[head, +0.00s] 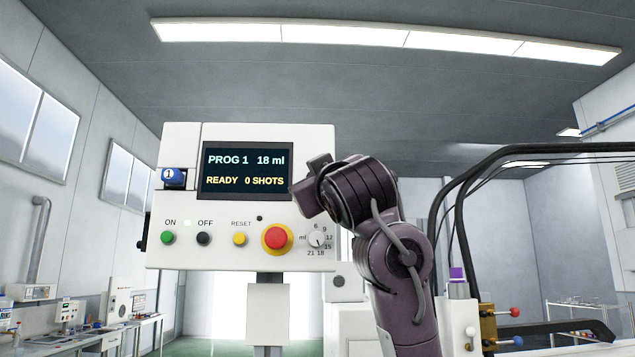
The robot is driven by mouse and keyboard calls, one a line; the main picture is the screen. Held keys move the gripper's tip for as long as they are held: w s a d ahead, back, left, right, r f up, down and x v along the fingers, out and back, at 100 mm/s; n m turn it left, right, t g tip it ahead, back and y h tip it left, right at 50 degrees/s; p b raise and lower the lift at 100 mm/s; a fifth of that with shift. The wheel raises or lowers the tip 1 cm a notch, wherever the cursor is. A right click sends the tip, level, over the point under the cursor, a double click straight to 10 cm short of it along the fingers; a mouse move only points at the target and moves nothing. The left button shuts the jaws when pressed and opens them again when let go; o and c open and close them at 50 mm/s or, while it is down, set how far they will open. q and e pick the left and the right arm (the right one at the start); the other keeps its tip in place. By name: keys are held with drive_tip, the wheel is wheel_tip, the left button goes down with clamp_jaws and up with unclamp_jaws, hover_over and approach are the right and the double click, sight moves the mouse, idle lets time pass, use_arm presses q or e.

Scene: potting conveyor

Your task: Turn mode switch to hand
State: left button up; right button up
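The white control panel (180,250) stands ahead, with a lit display (245,170) reading PROG 1, 18 ml, READY, 0 SHOTS. I see no switch labelled as mode or hand; part of the panel's right side is hidden behind my arm. A white dial (316,239) marked in ml sits at the panel's lower right. My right arm rises from the lower right, and its dark end with the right gripper (312,198) is in front of the panel's right edge, beside the display and above the dial. Its fingers cannot be made out clearly. My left gripper is out of view.
The panel also carries a green ON button (168,238), a black OFF button (204,239), a yellow RESET button (240,239), a red mushroom button (277,238) and a blue part (174,177) marked 1. Black hoses (437,215) arch at the right. Benches stand far left.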

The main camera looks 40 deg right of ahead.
idle(0.4)
drive_tip(key=o, duration=1)
drive_tip(key=shift+s+a, duration=0.1)
drive_tip(key=b+v, duration=0.4)
drive_tip(key=v, duration=0.3)
drive_tip(key=shift+s+f, duration=0.2)
drive_tip(key=shift+s, duration=0.1)
